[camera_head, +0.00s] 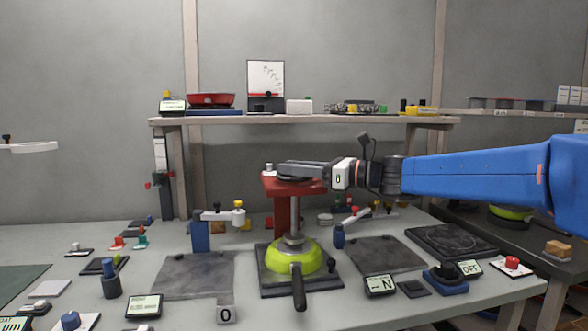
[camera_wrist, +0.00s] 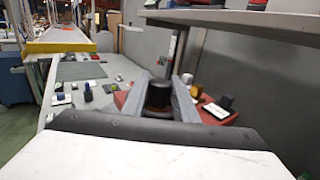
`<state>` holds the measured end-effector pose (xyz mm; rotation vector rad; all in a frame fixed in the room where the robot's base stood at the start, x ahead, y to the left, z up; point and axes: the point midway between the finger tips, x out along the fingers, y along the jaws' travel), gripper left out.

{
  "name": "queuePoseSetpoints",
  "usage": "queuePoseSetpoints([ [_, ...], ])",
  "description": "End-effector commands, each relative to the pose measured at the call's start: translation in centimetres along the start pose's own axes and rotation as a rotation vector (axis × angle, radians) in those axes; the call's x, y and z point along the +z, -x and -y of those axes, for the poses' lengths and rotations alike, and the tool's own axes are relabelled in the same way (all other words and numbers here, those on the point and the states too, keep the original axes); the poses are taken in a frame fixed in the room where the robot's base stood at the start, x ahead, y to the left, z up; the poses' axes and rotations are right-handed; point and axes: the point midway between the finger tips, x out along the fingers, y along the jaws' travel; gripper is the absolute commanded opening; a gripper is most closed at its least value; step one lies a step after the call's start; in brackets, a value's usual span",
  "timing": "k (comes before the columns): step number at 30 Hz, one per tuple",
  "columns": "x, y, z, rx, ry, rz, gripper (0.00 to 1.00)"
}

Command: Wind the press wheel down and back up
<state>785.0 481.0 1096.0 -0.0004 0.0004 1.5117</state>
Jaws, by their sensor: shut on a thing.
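The red press (camera_head: 281,208) stands at the middle of the bench. Its metal ram (camera_head: 295,228) reaches down into a lime-green pan (camera_head: 284,261), whose black handle (camera_head: 299,290) points toward me. The pan sits on a dark square plate (camera_head: 262,288). My gripper (camera_head: 296,170) comes in level from the right at the top of the press. In the wrist view its two grey fingers are shut on a black upright knob (camera_wrist: 158,95). The wheel itself is mostly hidden behind my gripper, so its turn angle cannot be told.
A shelf (camera_head: 340,121) with a red pan (camera_head: 211,99) and small parts runs behind and above the press. Small posts with arms (camera_head: 201,235) (camera_head: 339,236) stand on both sides.

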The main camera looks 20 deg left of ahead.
Motion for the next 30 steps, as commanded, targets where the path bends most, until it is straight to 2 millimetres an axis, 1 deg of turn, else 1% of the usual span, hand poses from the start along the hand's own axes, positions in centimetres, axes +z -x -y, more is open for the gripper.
queuePoseSetpoints([
  [3, -0.09, 0.00, 0.33, 0.101, 0.000, 0.000, 0.04],
  [21, -0.11, -0.11, 0.22, 0.667, 0.001, 0.001, 0.04],
  [30, -0.05, -0.07, 0.15, 0.879, 0.002, 0.000, 0.04],
])
